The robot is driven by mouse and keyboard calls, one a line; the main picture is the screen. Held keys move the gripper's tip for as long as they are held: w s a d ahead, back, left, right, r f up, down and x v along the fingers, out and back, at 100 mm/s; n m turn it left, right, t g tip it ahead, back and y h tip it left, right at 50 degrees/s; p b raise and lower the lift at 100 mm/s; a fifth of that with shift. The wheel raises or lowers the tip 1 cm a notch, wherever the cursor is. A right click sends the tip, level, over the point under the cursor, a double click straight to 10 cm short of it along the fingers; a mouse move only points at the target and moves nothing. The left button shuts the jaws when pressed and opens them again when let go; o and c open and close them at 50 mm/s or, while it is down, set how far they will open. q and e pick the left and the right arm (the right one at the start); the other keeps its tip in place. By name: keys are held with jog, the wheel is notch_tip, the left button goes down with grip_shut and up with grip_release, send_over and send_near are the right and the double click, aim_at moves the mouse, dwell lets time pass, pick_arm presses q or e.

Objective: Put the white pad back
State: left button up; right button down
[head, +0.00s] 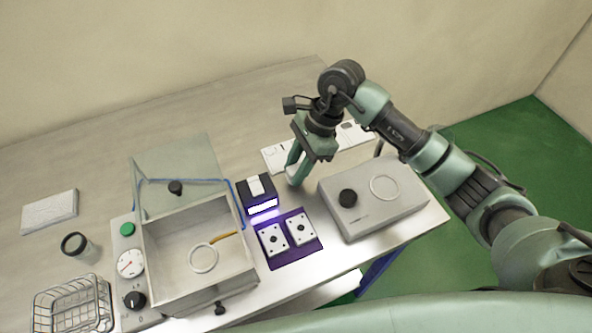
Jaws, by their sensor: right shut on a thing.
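My right gripper (294,173) points down over the left part of a long white strip tray (352,133) behind the grey box. Its green fingers are shut on a small whitish thing, which looks like the white pad; the fingers hide most of it. I cannot tell whether it touches the tray. Another small white block (256,186) sits on top of a dark device (262,206) with a glowing violet-white front, just left of the gripper. My left gripper is not in view.
An open-topped metal box (163,263) with a raised clear lid stands left of centre. Two white dotted plates (301,229) lie on a purple mat (292,255). A grey box (403,211) with a black knob is right. A wire basket (70,309), dark-rimmed cup (77,246) and pale slab (49,211) are left.

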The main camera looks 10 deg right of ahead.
notch_tip(320, 180, down, 2)
jog(key=shift+f, duration=0.1)
jog(key=shift+f, duration=0.2)
jog(key=c, duration=1.1)
grip_release()
jog(key=shift+o, duration=0.2)
